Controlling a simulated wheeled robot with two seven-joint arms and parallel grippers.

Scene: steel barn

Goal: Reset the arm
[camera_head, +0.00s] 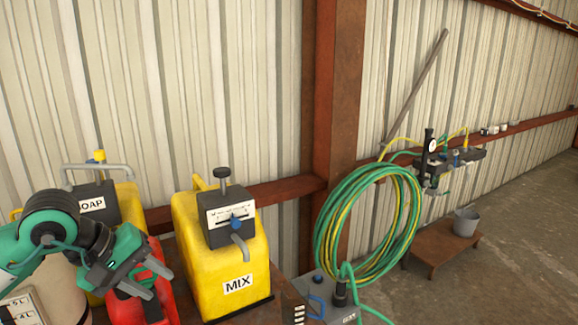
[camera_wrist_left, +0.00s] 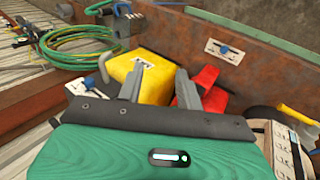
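My left arm comes in from the left in the head view, green with dark joints. Its gripper (camera_head: 151,281) is above and in front of a red container (camera_head: 165,297), left of the yellow MIX jug (camera_head: 262,262). In the left wrist view the two grey fingers (camera_wrist_left: 160,84) stand apart with nothing between them. The MIX jug (camera_wrist_left: 155,86) and the red container (camera_wrist_left: 207,78) lie beyond the fingertips. My right gripper is in neither view.
A yellow SOAP jug (camera_head: 129,196) stands behind my arm. A green and yellow hose coil (camera_head: 325,225) hangs by the rusty post (camera_head: 341,90). A low wooden stand (camera_head: 440,243) carries a grey bucket (camera_head: 466,222). Open concrete floor (camera_head: 510,260) lies at the right.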

